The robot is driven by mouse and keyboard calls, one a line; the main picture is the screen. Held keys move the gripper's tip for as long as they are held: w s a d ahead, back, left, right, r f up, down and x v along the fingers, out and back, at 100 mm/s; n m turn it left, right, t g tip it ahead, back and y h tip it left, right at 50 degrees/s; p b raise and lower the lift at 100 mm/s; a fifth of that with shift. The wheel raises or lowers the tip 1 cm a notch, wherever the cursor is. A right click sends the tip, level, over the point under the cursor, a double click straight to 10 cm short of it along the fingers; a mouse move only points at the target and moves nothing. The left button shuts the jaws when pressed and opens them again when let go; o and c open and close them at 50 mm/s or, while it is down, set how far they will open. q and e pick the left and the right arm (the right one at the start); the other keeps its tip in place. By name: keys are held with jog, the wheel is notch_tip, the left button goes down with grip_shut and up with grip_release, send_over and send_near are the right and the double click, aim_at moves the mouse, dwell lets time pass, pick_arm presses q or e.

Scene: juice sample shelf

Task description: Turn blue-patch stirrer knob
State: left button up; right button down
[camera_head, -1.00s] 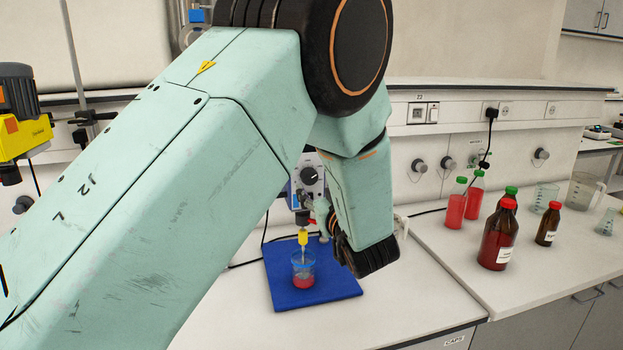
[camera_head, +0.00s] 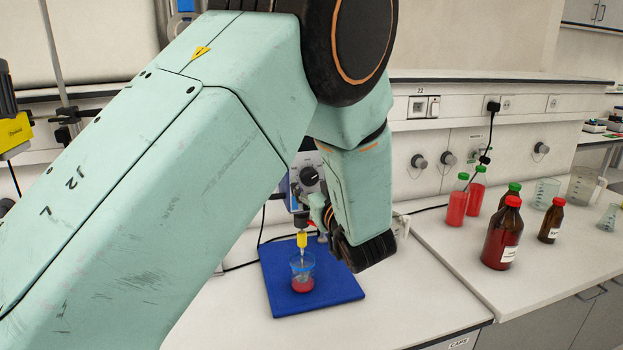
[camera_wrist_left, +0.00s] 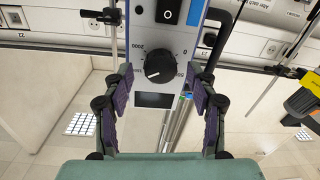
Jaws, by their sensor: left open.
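The stirrer (camera_head: 306,190) has a pale control panel with blue edges and stands behind the blue mat. Its round dark knob (camera_head: 309,175) faces me. In the left wrist view the picture is upside down, and the black knob (camera_wrist_left: 160,67) sits on the panel above a small dark display (camera_wrist_left: 154,100). My left gripper (camera_wrist_left: 162,85) is open, with one padded finger on each side of the knob and visible gaps between. In the head view my left gripper (camera_head: 316,207) is small and partly hidden by my own forearm. My right gripper is not in view.
A beaker with red liquid (camera_head: 302,284) stands on the blue mat (camera_head: 335,286) under the stirrer shaft. Several bottles, including a large brown one (camera_head: 502,240), stand on the right bench. A yellow device (camera_head: 15,133) is at far left. The front bench right of the mat is clear.

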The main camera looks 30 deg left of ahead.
pick_arm(q)
jog(key=shift+w+a, duration=0.3)
jog(key=shift+a, duration=0.1)
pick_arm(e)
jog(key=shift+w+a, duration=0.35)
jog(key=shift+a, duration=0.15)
pick_arm(q)
jog(key=shift+c, duration=0.2)
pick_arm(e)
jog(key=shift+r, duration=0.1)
pick_arm(q)
jog(key=shift+s+d+r, duration=0.1)
jog(key=shift+s+d, duration=0.1)
jog(key=shift+d, duration=0.05)
jog(key=shift+c, duration=1.4)
jog(key=shift+a, duration=0.1)
jog(key=c, duration=0.8)
jog(key=shift+c, duration=0.2)
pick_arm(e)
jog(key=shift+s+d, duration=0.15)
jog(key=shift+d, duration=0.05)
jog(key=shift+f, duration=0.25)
